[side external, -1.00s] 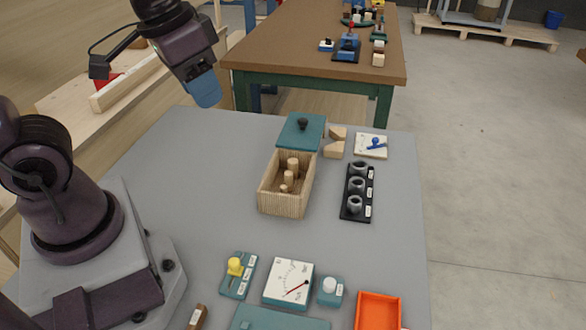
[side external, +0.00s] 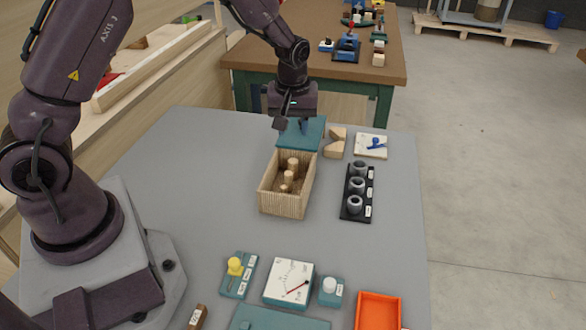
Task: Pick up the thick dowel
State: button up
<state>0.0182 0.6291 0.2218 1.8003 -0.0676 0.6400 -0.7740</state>
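An open wooden box (side external: 270,199) stands near the middle of the grey table. Upright wooden dowels of differing size stand in a row inside it. The rear dowel (side external: 293,163) looks the thickest and tallest; the middle dowel (side external: 288,177) and front dowel (side external: 284,188) look smaller. The teal lid (side external: 288,137) lies just behind the box. My gripper (side external: 304,127) points down over the lid and covers its black knob from view. I cannot tell whether it touches the knob or whether its fingers are apart.
Two wooden blocks (side external: 334,149) and a white plate with a blue piece (side external: 371,146) lie right of the lid. A black rack with grey rings (side external: 357,189) stands right of the box. The table's left is clear.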

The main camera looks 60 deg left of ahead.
aim_at(293, 161)
jog(key=f, duration=0.8)
jog(key=a+f, duration=0.1)
jog(key=f, duration=0.3)
jog(key=shift+w+a+f, duration=0.1)
jog(key=shift+w+f, duration=0.05)
jog(key=shift+w, duration=0.25)
jog(key=c, duration=0.7)
